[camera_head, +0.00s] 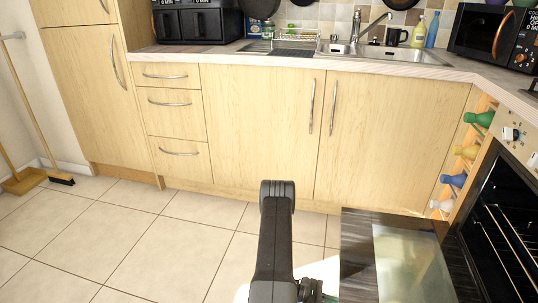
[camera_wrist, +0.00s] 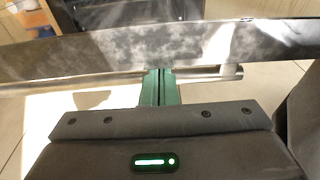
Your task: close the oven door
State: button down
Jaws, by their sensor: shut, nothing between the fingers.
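The oven door (camera_head: 355,250) is folded down open, lying about level in front of the oven (camera_head: 505,235) at the lower right of the head view. In the wrist view the door (camera_wrist: 100,55) crosses the top as a smeared grey band, with its silver handle bar (camera_wrist: 225,73) along the near edge. My gripper (camera_wrist: 160,72) has its green fingers shut and empty, with the tips overlapping the handle bar in the picture. I cannot tell whether they touch it. In the head view a bit of my gripper (camera_head: 312,290) shows left of the door; its tips are not clear there.
Wooden cabinets (camera_head: 262,130) and drawers (camera_head: 172,115) stand behind. A rack with coloured bottles (camera_head: 466,152) is beside the oven. A broom (camera_head: 60,179) leans at the left. The tiled floor (camera_head: 150,240) at the left is clear.

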jog(key=shift+r, duration=0.35)
dwell(0.4)
jog(key=r+p, duration=0.2)
jog(key=r, duration=0.1)
jog(key=r+p, duration=0.2)
jog(key=r, duration=0.2)
jog(key=d+r+p, duration=0.1)
jog(key=r+p, duration=0.1)
jog(key=r, duration=0.1)
jog(key=shift+s+r, duration=0.1)
jog(key=shift+r, duration=0.2)
jog(key=s+d+r+p, duration=0.1)
jog(key=d+r+p, duration=0.4)
jog(key=r, duration=0.7)
jog(key=shift+s+r, duration=0.15)
jog(key=shift+r, duration=0.2)
jog(key=s+d+r+p, duration=0.4)
jog(key=d+r+p, duration=0.1)
jog(key=d+r, duration=1.1)
jog(key=shift+d+r, duration=0.35)
jog(key=shift+d, duration=0.25)
